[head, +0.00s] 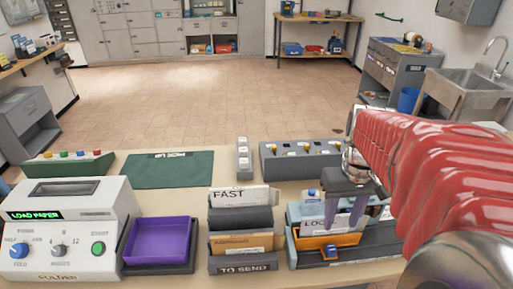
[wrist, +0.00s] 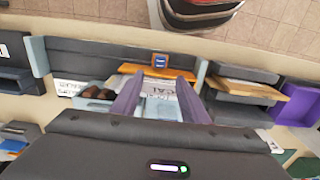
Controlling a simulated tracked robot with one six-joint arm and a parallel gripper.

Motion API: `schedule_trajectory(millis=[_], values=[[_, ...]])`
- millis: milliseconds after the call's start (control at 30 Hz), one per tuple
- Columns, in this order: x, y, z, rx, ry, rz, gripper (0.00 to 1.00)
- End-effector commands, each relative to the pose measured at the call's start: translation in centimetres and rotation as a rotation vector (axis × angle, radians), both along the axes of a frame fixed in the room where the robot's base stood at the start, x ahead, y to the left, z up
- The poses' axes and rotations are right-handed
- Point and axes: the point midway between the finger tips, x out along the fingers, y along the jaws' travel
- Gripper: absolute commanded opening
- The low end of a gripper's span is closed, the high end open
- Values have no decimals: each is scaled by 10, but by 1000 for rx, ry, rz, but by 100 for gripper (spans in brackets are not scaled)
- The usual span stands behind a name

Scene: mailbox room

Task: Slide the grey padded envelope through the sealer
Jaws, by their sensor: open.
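My gripper (head: 345,222) is open, its two purple fingers pointing down over the LOCAL sorter at the front right. In the wrist view the fingers (wrist: 157,98) stand apart, with a white LOCAL label (wrist: 160,88) between and beyond them. I see no object clearly held. An orange piece with a small blue tag (head: 328,250) sits in the front of that sorter. A long dark bar with pale blue ends (wrist: 80,58) runs beside it; I cannot tell whether it belongs to the sealer. I cannot pick out the grey padded envelope with certainty.
A TO SEND rack (head: 243,268) with FAST and brown envelopes stands left of my gripper. Further left are a purple tray (head: 158,242) and a white folder machine (head: 60,235). A grey switch box (head: 300,158) stands behind. A green mat (head: 170,170) lies clear.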

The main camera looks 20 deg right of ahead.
Motion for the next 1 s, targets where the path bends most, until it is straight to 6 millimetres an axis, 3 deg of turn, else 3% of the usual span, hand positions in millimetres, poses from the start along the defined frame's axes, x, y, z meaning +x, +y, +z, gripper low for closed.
schedule_trajectory(millis=[633, 800, 1000], values=[[-1, 1, -98, 2, 3, 1, 41], [0, 0, -113, 0, 0, 1, 41], [0, 0, -117, 0, 0, 1, 41]])
